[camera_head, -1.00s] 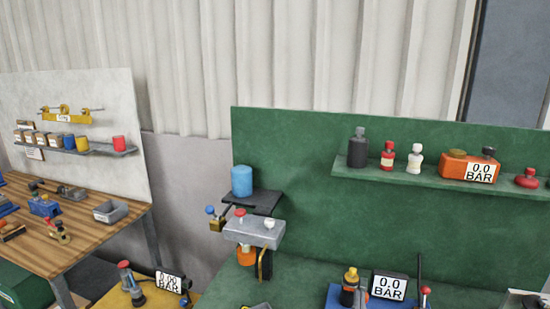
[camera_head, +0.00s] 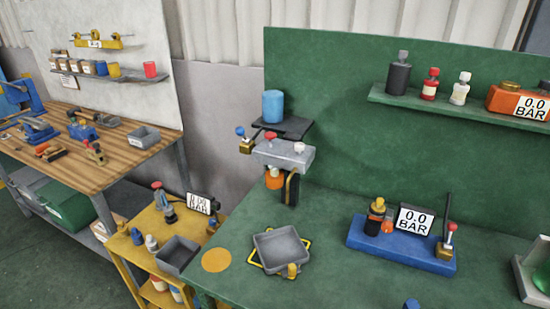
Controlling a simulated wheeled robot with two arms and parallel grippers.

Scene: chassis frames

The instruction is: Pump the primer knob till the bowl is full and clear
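A grey housing (camera_head: 283,154) is mounted at the left part of the green bench's back board. It carries a red knob (camera_head: 270,136) and a small white knob (camera_head: 299,147) on top. An orange, bowl-like part (camera_head: 274,179) hangs under it, beside a black and yellow part. I cannot tell which knob is the primer or how full or clear the bowl is. A blue canister (camera_head: 273,106) stands on a black bracket above, and a brass valve with a blue knob (camera_head: 241,132) is at the left. Neither of my grippers is in view.
On the green bench (camera_head: 335,280) lie a grey tray (camera_head: 282,247) and a blue base (camera_head: 385,246) with a 0.0 BAR gauge (camera_head: 413,221). A yellow cart (camera_head: 145,238) stands left of it. A wooden bench (camera_head: 100,172) is farther left. The bench front is mostly clear.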

